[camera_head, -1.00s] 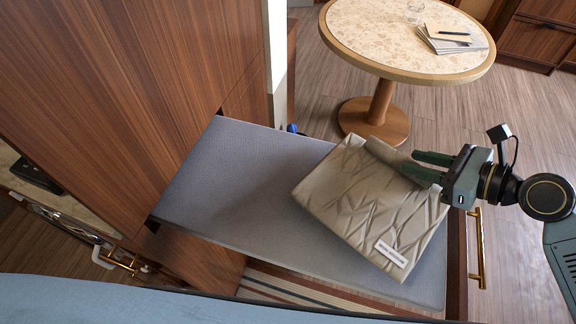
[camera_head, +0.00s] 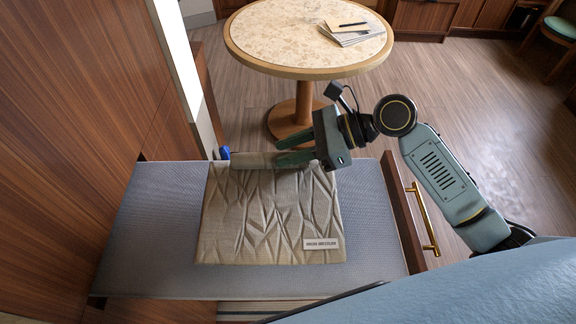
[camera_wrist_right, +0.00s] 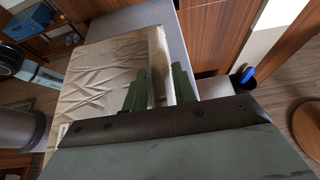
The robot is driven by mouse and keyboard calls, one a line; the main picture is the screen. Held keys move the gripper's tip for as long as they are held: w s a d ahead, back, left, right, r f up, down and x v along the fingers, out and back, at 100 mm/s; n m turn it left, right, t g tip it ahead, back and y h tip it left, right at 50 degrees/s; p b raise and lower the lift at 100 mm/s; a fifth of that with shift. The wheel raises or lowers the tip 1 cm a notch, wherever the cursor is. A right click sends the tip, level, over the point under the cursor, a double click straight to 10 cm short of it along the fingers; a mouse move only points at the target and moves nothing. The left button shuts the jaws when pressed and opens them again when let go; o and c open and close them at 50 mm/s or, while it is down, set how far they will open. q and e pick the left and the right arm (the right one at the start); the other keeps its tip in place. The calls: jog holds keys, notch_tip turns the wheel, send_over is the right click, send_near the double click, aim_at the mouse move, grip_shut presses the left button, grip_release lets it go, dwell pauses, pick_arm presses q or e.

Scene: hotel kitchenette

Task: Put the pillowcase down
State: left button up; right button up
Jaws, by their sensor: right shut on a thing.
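The pillowcase (camera_head: 270,220) is beige, creased and folded, with a white label near its lower right corner. In the head view it appears over the grey surface of an open drawer (camera_head: 150,230); I cannot tell whether it touches that surface. My right gripper (camera_head: 278,151) is shut on its far edge. In the right wrist view the green fingers (camera_wrist_right: 158,88) have a rolled edge of the pillowcase (camera_wrist_right: 98,75) between them. My left gripper is not in view.
A round table (camera_head: 240,45) with notebooks (camera_head: 352,30) and a pen stands beyond. A dark wood cabinet (camera_head: 70,90) is on the left. The drawer front has a gold handle (camera_head: 424,220). A blue object (camera_head: 224,152) is behind the drawer. Wooden floor is open at the right.

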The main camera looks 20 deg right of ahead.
jog(key=shift+f+b, duration=0.35)
jog(key=shift+f, duration=1.55)
jog(key=o, duration=1)
jog(key=shift+o, duration=0.2)
jog(key=v, duration=1.2)
jog(key=shift+p, duration=0.45)
